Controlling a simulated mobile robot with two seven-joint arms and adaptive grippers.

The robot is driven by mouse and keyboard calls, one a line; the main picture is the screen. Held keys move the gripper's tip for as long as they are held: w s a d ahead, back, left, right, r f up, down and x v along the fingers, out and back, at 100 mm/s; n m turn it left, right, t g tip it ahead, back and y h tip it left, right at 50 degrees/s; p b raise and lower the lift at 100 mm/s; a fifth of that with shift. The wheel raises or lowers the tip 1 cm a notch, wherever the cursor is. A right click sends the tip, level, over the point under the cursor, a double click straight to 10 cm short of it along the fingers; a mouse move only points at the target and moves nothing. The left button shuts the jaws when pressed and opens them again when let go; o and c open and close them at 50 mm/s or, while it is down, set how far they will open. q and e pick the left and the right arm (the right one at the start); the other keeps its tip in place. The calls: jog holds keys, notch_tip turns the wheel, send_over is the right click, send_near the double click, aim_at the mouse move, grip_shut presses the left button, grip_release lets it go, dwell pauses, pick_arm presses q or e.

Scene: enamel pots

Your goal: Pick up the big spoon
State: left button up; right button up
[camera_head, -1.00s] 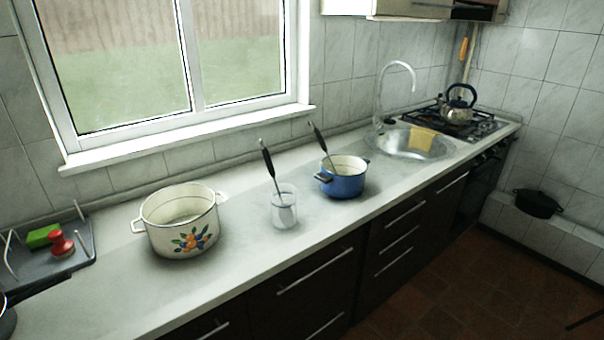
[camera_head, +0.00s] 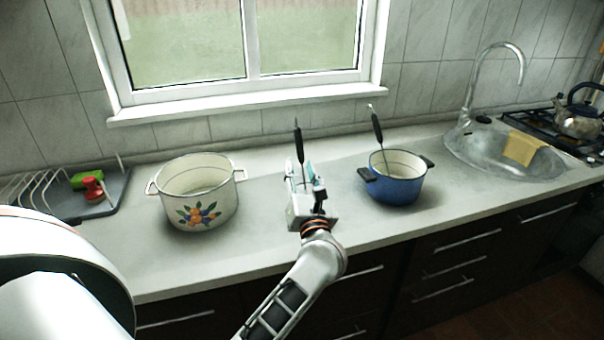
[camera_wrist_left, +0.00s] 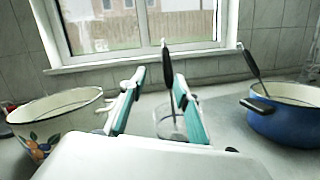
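A long utensil with a black handle (camera_head: 299,146) stands in a clear glass, mostly hidden behind my left gripper (camera_head: 302,176) in the head view. In the left wrist view the handle (camera_wrist_left: 167,62) rises between my two teal-lined fingers (camera_wrist_left: 160,78), which are apart and closed on nothing. The glass (camera_wrist_left: 170,125) shows partly between and beyond them. A second black-handled utensil (camera_head: 377,128) leans in the blue pot (camera_head: 397,186); it also shows in the left wrist view (camera_wrist_left: 250,62). Neither utensil's lower end shows clearly. My right gripper is not in view.
A cream pot with painted fruit (camera_head: 196,193) stands left of my gripper, and the blue pot stands right. A dish rack (camera_head: 112,200) is at far left. The sink (camera_head: 490,150) and kettle (camera_head: 578,118) are right. The window sill (camera_head: 245,100) runs behind.

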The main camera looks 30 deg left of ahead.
aim_at(301, 156)
pick_arm(q)
jog(key=w+a+n, duration=0.1)
jog(key=w, duration=0.1)
jog(key=w+a+f+n+g, duration=0.1)
jog(key=w+a+n, duration=0.1)
jog(key=w, duration=0.1)
jog(key=w+a+n+g+p, duration=0.1)
jog(key=w+a, duration=0.1)
jog(key=w, duration=0.1)
jog(key=shift+w+a+f+h, duration=0.1)
jog(key=shift+f+h, duration=0.05)
jog(key=shift+h, duration=0.25)
grip_shut()
